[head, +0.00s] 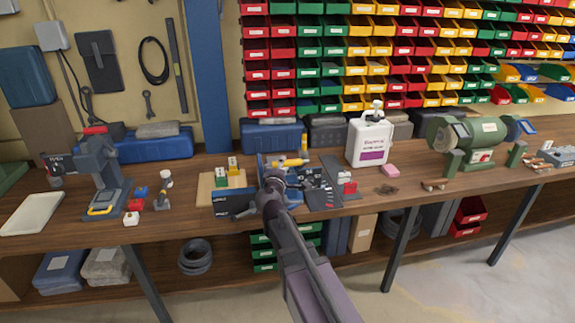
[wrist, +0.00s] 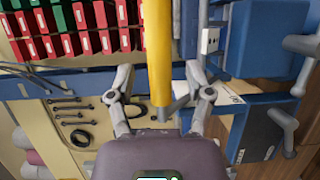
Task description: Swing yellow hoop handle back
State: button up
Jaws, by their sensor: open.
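A yellow bar (wrist: 159,55), which looks like part of the hoop handle, runs down the middle of the wrist view between the two fingers of my gripper (wrist: 158,80). The fingers are spread on both sides of it, with gaps visible. The bar's lower end is near my palm; its far end leaves the picture. In the head view my gripper (head: 277,181) is over the middle of the bench. A short yellow piece (head: 291,162) shows just behind it. Blue box parts (head: 233,203) lie around it, partly hidden by my arm. The whole hoop is not visible.
A white jug (head: 369,142) and a pink block (head: 390,171) stand to the right. A wooden board with green and yellow blocks (head: 235,178) is left of the gripper. A dark panel (head: 322,197) lies to its right. Bare wood (head: 190,197) shows farther left.

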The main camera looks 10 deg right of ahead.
jog(key=shift+x, duration=1.1)
